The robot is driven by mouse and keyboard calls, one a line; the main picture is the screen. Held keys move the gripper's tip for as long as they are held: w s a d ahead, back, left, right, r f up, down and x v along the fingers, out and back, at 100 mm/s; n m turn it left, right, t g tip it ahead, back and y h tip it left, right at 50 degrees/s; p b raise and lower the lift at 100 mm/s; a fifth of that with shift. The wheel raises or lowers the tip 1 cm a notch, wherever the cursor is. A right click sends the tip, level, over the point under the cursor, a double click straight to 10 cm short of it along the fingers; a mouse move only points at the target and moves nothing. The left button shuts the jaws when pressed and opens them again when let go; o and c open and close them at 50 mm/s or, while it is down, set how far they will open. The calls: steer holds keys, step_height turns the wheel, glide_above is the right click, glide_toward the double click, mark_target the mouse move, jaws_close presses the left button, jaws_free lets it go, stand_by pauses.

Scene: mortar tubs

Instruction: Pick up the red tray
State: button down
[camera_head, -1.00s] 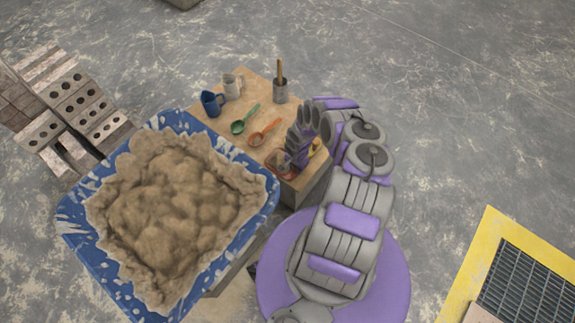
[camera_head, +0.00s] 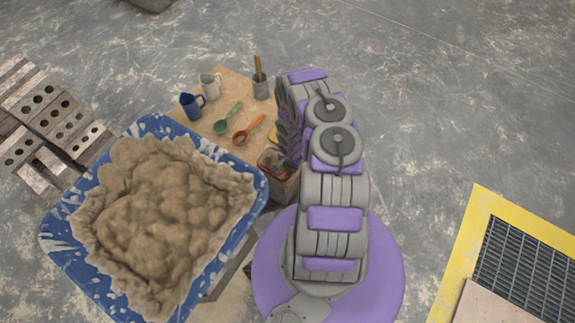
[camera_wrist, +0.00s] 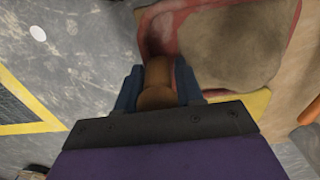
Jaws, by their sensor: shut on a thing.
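The red tray (camera_head: 268,160) is at the table's near right corner in the head view, partly hidden by my arm. In the wrist view the red tray (camera_wrist: 160,28) has a worn red rim and holds a grey-brown mass of mortar (camera_wrist: 235,45). My gripper (camera_wrist: 158,90) is at its near edge, with blue fingers on both sides of a brown, rounded handle (camera_wrist: 157,80). It is shut on this handle. I cannot tell whether the handle is joined to the tray or only lies against it. In the head view the fingertips are hidden.
The wooden table (camera_head: 232,82) bears a blue mug (camera_head: 191,106), a pale mug (camera_head: 210,88), a green spoon (camera_head: 228,120), an orange spoon (camera_head: 247,131) and a grey pot (camera_head: 261,88). A blue mortar tub (camera_head: 60,235) stands close left. Bricks lie far left; a yellow-framed grate (camera_head: 463,235) is right.

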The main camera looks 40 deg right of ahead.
steer(key=shift+s+r, duration=0.2)
steer(key=shift+s, duration=0.3)
steer(key=shift+s, duration=0.1)
steer(key=s+b, duration=0.1)
steer(key=s, duration=0.9)
steer(key=shift+d+r, duration=0.15)
steer(key=shift+r, duration=0.25)
stand_by(0.4)
